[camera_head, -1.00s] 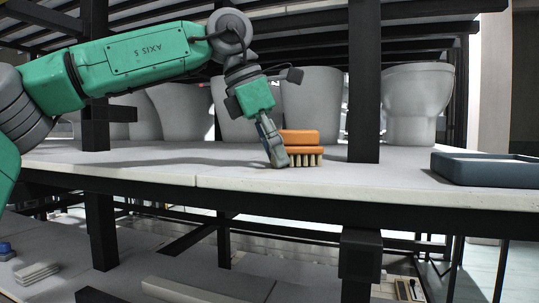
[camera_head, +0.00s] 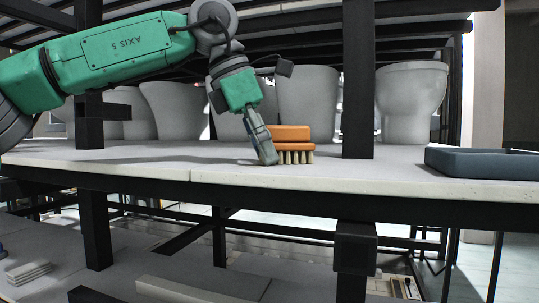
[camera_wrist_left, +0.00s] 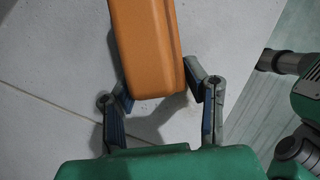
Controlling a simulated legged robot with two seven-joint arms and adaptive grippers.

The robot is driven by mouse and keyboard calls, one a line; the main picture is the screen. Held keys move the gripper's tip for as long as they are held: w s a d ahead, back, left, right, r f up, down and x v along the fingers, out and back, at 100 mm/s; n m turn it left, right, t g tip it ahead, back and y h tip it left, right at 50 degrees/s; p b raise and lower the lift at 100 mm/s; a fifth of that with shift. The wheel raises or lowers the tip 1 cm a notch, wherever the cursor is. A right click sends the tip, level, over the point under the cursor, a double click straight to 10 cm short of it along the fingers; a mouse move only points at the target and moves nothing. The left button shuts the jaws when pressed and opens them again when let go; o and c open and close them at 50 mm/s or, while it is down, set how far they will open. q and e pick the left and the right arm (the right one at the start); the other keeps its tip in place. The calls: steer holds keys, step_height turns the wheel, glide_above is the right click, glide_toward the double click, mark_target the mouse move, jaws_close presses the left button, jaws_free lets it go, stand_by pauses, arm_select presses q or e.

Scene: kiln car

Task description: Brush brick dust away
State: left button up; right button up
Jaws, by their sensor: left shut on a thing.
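An orange brush (camera_head: 291,141) with pale bristles stands bristles down on the pale shelf slab (camera_head: 120,163) of the kiln car. My left gripper (camera_head: 268,158) is shut on the near end of the brush. In the left wrist view the orange brush back (camera_wrist_left: 147,45) runs up from between the fingers of the left gripper (camera_wrist_left: 157,95). The bristles are hidden there. I cannot make out any brick dust on the slab. My right gripper is not in view.
A dark blue-grey tray (camera_head: 480,163) sits at the right on the slab. A black post (camera_head: 358,80) rises just right of the brush. Several grey toilet-shaped pieces (camera_head: 411,100) stand behind. The slab's front left is clear.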

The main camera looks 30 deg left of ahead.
mark_target(255, 169)
arm_select(q)
steer(key=shift+s+d, duration=0.25)
steer(key=shift+s, duration=0.8)
steer(key=shift+s+d+f+b, duration=0.15)
steer(key=shift+s+b, duration=0.2)
steer(key=shift+s, duration=0.3)
steer(key=shift+s+d+r+b, duration=0.1)
steer(key=shift+s+b, duration=0.2)
steer(key=shift+s, duration=0.4)
steer(key=shift+s+d, duration=0.2)
steer(key=shift+s, duration=0.6)
steer(key=shift+s+d+b, duration=0.15)
steer(key=shift+s+b, duration=0.1)
steer(key=shift+s, duration=0.5)
steer(key=shift+s+d+b, duration=0.15)
steer(key=shift+s+b, duration=0.05)
steer(key=shift+s, duration=0.5)
